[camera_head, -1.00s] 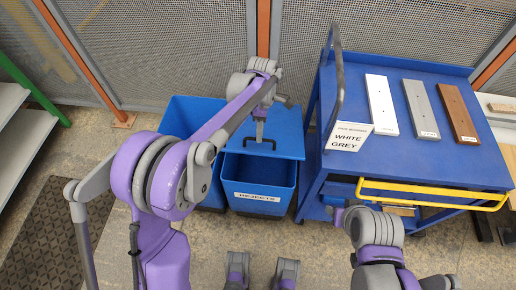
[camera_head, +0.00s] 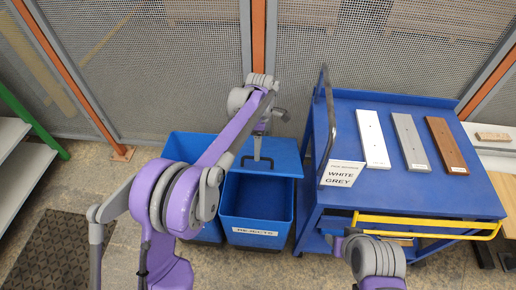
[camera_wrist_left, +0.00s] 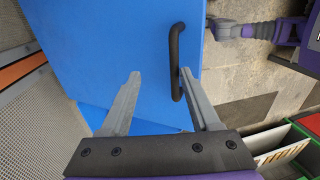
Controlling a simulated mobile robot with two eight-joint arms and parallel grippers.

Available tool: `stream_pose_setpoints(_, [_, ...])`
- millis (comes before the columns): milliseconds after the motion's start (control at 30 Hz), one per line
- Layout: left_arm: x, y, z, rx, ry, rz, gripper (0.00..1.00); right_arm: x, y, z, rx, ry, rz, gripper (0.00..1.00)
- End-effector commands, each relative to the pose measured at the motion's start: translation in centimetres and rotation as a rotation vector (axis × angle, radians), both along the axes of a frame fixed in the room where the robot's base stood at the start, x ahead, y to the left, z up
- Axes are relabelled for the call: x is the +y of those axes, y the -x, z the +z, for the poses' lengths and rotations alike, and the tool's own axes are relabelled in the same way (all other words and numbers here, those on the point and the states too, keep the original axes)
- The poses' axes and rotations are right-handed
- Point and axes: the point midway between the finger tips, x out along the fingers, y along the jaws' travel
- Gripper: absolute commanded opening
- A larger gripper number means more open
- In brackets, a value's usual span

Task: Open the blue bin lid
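The blue bin (camera_head: 232,222) stands left of the blue cart, with a white label on its front. Its blue lid (camera_head: 283,158) is partly raised, and the dark inside shows in front of the lid's edge. The lid's black handle (camera_wrist_left: 175,60) lies between the fingers of my left gripper (camera_wrist_left: 160,76), close against the right finger. This gripper also shows over the lid in the head view (camera_head: 257,148); its fingers are apart. My right gripper (camera_head: 338,241) is low by the cart's front; its fingers are not clear.
The blue cart (camera_head: 455,200) carries a white board (camera_head: 372,140), a grey board (camera_head: 410,142) and a brown board (camera_head: 441,145). A mesh fence (camera_head: 190,65) stands close behind the bin.

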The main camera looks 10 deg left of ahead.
Motion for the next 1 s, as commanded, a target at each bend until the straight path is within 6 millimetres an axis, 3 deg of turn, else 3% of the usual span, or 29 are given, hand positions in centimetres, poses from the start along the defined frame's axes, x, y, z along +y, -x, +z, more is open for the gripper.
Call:
stream_pose_setpoints(867, [0.01, -0.15, 0.13, -0.007, 0.002, 0.001, 0.45, 0.0, -0.04, 0.06, 0.0, 0.0, 0.0, 0.5])
stream_pose_setpoints(1000, [0.0, -0.27, 0.88, -0.007, 0.002, 0.001, 0.45, 0.0, -0.05, 0.12, -0.001, 0.0, 0.0, 0.5])
